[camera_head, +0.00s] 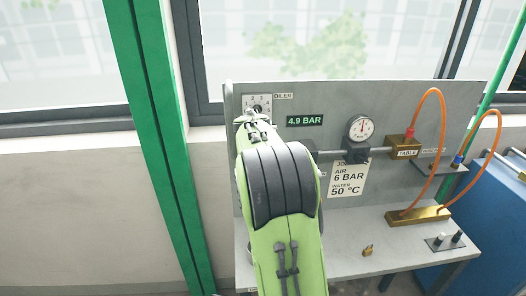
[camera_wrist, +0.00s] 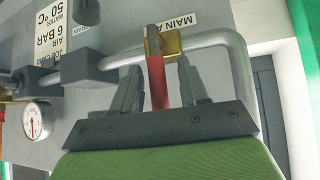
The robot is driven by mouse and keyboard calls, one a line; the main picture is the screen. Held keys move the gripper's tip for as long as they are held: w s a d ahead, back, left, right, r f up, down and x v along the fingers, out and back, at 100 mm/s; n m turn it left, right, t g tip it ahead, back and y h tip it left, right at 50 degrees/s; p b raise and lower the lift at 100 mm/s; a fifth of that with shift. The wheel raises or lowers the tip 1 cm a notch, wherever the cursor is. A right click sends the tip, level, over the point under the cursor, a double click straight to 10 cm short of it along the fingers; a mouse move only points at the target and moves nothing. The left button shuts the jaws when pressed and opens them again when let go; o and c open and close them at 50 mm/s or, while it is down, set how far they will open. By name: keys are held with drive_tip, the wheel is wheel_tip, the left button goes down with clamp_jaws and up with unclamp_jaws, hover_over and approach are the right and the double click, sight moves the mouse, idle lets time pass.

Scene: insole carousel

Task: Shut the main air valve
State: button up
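In the wrist view, the main air valve has a brass body (camera_wrist: 172,43) on a grey pipe, beside a partly hidden label reading "MAIN A" (camera_wrist: 180,22). Its red lever (camera_wrist: 157,82) runs from the brass body toward my gripper, crossing the pipe's line in the picture. My gripper (camera_wrist: 161,68) is open, with one finger on each side of the lever and a visible gap on both sides. In the head view, my green arm hides the valve, the lever and the fingers.
The grey panel (camera_head: 395,100) carries a 4.9 BAR display (camera_head: 305,120), a round gauge (camera_head: 360,128), a black regulator (camera_head: 355,156) and a job card (camera_head: 348,178). Orange hoses (camera_head: 443,125) loop at the right. A green post (camera_head: 160,140) stands left of the panel. The bench has free room at the front.

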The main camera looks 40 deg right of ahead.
drive_tip(key=v, duration=1.6)
drive_tip(key=shift+p, duration=0.3)
drive_tip(key=shift+f, duration=0.1)
